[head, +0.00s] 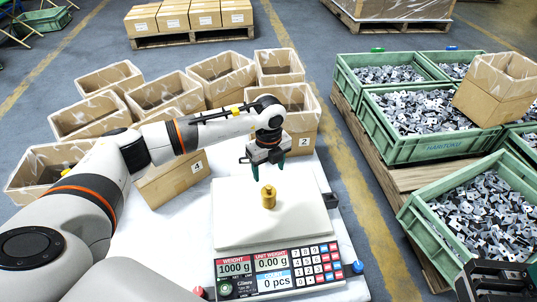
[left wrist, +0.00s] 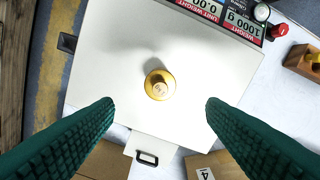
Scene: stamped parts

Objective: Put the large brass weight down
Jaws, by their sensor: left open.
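The large brass weight (head: 268,197) stands upright on the white pan of the counting scale (head: 232,238). The scale's weight display reads 1000 g. My left gripper (head: 268,172) is open and empty just above and behind the weight, apart from it. In the left wrist view the weight (left wrist: 159,84) shows from above, centred beyond the two spread green fingers (left wrist: 158,108). At the bottom right corner of the head view, a dark part (head: 497,282) looks like my right gripper; its fingers are not clear.
Open cardboard boxes, including box 2 (head: 303,143) and box 4 (head: 172,186), stand behind and left of the scale. Green crates (head: 422,154) of stamped parts fill the right. A wooden block with a yellow knob (left wrist: 300,60) shows right in the wrist view.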

